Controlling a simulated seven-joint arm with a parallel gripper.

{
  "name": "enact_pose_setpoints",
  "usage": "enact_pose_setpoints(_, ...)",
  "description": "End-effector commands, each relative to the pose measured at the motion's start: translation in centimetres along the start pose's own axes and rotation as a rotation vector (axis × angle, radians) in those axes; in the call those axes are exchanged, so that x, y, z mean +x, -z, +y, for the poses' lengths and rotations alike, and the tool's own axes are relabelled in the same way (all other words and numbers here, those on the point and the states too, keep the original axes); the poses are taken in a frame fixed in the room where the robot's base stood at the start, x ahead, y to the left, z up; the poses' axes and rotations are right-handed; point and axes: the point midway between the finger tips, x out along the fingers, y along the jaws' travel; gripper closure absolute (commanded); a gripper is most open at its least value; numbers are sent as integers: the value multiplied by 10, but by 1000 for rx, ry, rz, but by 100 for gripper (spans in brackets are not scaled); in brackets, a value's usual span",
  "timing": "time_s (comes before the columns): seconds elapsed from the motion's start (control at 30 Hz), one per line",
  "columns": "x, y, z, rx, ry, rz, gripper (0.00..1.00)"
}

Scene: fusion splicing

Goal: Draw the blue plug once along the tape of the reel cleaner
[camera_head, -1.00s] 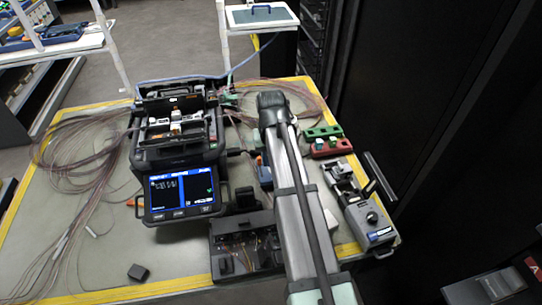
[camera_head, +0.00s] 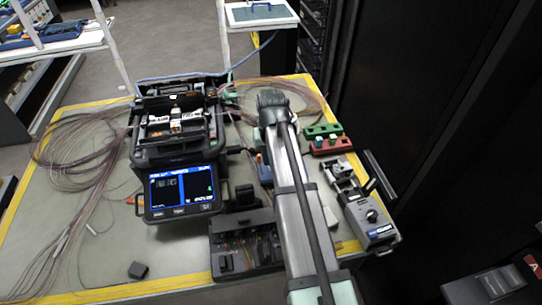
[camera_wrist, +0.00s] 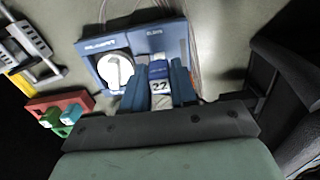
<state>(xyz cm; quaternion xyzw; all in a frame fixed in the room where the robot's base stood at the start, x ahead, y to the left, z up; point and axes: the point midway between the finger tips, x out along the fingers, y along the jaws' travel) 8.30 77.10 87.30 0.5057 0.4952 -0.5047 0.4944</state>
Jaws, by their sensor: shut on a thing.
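The reel cleaner (camera_wrist: 103,45) is a blue box with a round white reel, at the upper middle of the wrist view. In the head view a blue part of it (camera_head: 264,172) shows just left of my arm. My gripper (camera_wrist: 159,70) is shut on the blue plug (camera_wrist: 159,72), which carries a white label reading 22. The plug is at the cleaner's near side, right of the reel. Whether its tip touches the tape cannot be told; the tape is not clearly visible. In the head view my arm hides the gripper and plug.
A green holder (camera_head: 323,131) and a red holder (camera_head: 331,146) stand right of my arm, with a grey device (camera_head: 369,222) nearer. The black splicer (camera_head: 176,150) with its screen stands left. A dark tray (camera_head: 238,252) lies in front. Loose fibre coils spread left and behind.

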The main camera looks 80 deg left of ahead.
Motion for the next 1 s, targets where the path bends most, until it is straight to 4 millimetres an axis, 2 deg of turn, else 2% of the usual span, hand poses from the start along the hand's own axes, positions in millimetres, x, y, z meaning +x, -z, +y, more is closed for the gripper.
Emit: enact_pose_setpoints(1.0, 5, 0, 0, 0, 0, 0, 95)
